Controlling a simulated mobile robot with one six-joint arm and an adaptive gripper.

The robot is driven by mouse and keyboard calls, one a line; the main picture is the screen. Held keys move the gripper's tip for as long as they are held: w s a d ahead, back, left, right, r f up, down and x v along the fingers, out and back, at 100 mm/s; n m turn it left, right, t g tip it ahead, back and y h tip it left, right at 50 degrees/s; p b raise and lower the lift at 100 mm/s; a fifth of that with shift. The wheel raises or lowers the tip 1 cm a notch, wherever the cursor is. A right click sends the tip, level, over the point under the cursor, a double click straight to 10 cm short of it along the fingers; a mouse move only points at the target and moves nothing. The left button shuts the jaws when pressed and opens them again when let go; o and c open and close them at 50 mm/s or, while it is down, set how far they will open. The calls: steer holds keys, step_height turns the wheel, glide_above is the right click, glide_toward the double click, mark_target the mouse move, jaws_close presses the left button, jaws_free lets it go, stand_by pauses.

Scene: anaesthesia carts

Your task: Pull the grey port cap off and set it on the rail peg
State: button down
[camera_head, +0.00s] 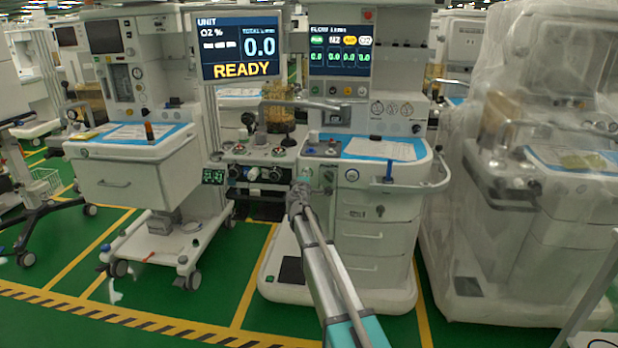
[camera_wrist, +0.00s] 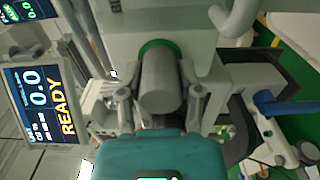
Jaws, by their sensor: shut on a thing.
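The grey port cap (camera_wrist: 160,82) is a plain cylinder in the middle of the wrist view. Its far end meets a green ring (camera_wrist: 157,44) on the pale cart face; I cannot tell whether it is fully seated. My gripper (camera_wrist: 161,95) has one finger on each side of the cap and is shut on it. In the head view my gripper (camera_head: 299,193) is at the front of the middle cart, and the cap is mostly hidden there. A blue upright peg (camera_head: 389,171) stands at that cart's front rail, right of my gripper; it also shows in the wrist view (camera_wrist: 287,106).
The middle cart's worktop (camera_head: 385,148) carries a paper sheet. A READY screen (camera_head: 238,48) stands above left. Another cart (camera_head: 125,170) is at the left, and a plastic-wrapped cart (camera_head: 535,170) is close at the right. Green floor is free in front.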

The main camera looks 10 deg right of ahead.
steer(key=shift+s, duration=0.15)
steer(key=shift+s+a, duration=0.15)
steer(key=shift+s, duration=0.25)
steer(key=shift+s+a, duration=0.1)
steer(key=shift+s, duration=0.2)
steer(key=shift+s+a, duration=0.1)
steer(key=shift+s, duration=0.25)
steer(key=shift+s+a, duration=0.1)
steer(key=shift+s, duration=0.2)
steer(key=shift+v, duration=1.4)
step_height(320, 180, up, 10)
steer(key=p, duration=1)
stand_by(1.1)
